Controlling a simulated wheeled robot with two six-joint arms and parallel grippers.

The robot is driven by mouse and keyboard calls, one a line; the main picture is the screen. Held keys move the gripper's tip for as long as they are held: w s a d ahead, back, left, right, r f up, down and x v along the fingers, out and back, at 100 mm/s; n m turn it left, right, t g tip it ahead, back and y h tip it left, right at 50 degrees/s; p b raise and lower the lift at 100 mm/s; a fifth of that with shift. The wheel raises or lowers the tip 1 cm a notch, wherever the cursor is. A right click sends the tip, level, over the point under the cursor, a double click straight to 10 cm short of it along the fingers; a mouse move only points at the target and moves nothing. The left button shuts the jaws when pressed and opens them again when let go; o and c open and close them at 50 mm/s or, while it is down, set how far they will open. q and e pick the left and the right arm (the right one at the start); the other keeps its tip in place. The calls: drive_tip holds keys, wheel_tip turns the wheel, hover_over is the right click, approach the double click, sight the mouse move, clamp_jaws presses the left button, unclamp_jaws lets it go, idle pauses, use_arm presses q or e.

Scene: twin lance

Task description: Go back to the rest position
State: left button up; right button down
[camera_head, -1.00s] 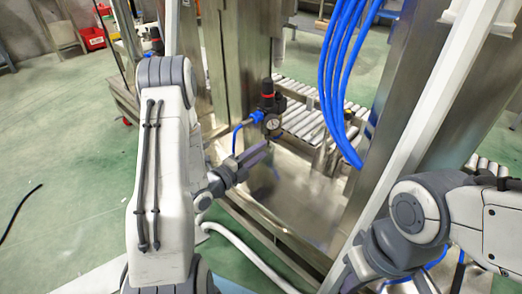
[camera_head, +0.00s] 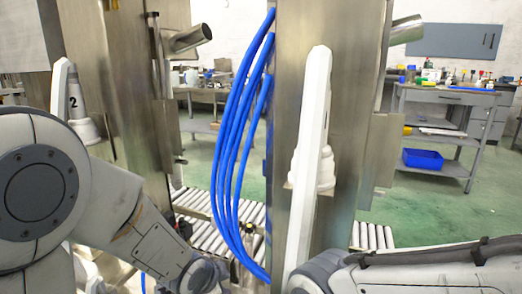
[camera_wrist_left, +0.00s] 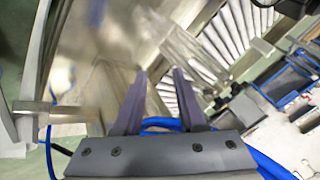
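My left gripper (camera_wrist_left: 160,72) shows in the left wrist view with its two dark fingers apart and nothing between them. A metal surface and a roller conveyor (camera_wrist_left: 233,30) lie beyond the fingertips, blurred. In the head view my left arm (camera_head: 70,190) fills the lower left, bent, with its wrist low near the bottom edge. I cannot make out the left fingers there. My right arm (camera_head: 410,270) lies along the lower right edge; its gripper is outside the frame.
Blue hoses (camera_head: 228,150) hang beside a steel column (camera_head: 345,130) in front of my arms. White capped posts (camera_head: 310,150) stand close by. Roller conveyors (camera_head: 200,230) run behind. A workbench with a blue bin (camera_head: 423,159) stands at the back right, with green floor before it.

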use_arm(q)
drive_tip(key=s+d+r+n+g+p, duration=0.2)
drive_tip(key=s+r, duration=0.2)
drive_tip(key=s, duration=0.4)
drive_tip(key=s+d+r+n+g+y+p, duration=0.1)
drive_tip(key=s+r+n+g+p, duration=0.15)
drive_tip(key=s+r, duration=0.4)
drive_tip(key=s+d+r+n+g+p, duration=0.2)
drive_tip(key=s, duration=0.7)
wheel_tip(320, 180, up, 36)
drive_tip(key=p, duration=3.6)
drive_tip(key=shift+a, duration=0.25)
use_arm(e)
wheel_tip(320, 180, up, 44)
drive_tip(key=shift+f, duration=0.25)
